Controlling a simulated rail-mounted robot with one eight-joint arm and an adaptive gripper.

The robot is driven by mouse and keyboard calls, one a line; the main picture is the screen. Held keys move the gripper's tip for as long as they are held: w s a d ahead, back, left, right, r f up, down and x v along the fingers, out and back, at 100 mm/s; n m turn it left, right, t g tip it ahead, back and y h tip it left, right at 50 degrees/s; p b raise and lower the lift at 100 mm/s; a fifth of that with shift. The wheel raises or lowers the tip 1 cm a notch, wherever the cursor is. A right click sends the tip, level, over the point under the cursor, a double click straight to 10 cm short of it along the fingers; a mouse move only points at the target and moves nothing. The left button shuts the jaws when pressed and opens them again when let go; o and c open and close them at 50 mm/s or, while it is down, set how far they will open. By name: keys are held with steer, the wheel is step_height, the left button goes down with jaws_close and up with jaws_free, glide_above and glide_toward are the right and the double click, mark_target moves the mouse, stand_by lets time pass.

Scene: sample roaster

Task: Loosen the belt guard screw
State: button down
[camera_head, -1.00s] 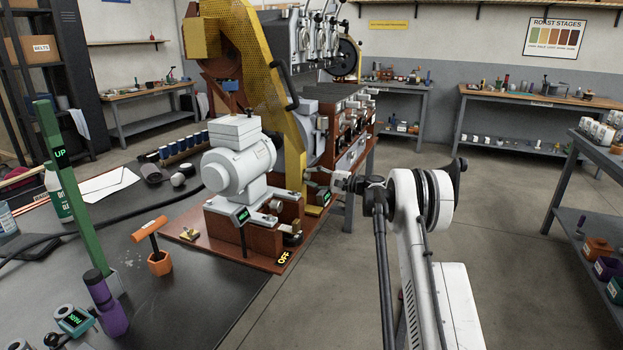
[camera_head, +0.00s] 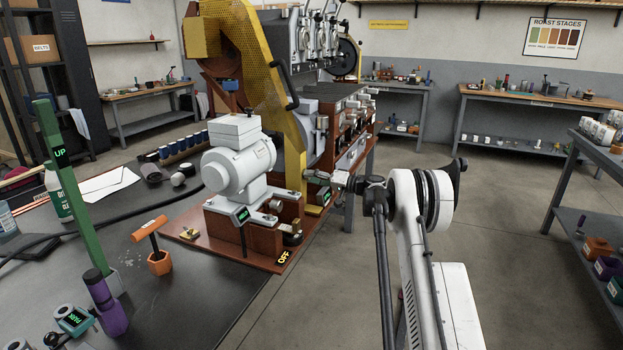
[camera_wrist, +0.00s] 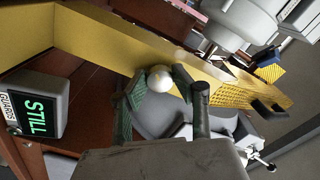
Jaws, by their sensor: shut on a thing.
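The yellow belt guard (camera_head: 262,58) runs down the near side of the roaster, and its lower end crosses the wrist view (camera_wrist: 100,40). A pale round screw knob (camera_wrist: 160,79) sits against the guard in the wrist view. My gripper (camera_wrist: 159,83) has its green-padded fingers on both sides of the knob and is shut on it. In the head view my gripper (camera_head: 318,177) is beside the guard's lower end, and the knob is hidden there. I cannot tell how far the screw is turned.
A pale motor (camera_head: 238,170) sits left of the guard on the red-brown base. Open floor (camera_head: 480,230) lies to the right.

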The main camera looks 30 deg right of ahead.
steer(key=shift+n, duration=0.6)
steer(key=c, duration=1.4)
jaws_free()
steer(key=shift+d, duration=0.1)
steer(key=v, duration=1.2)
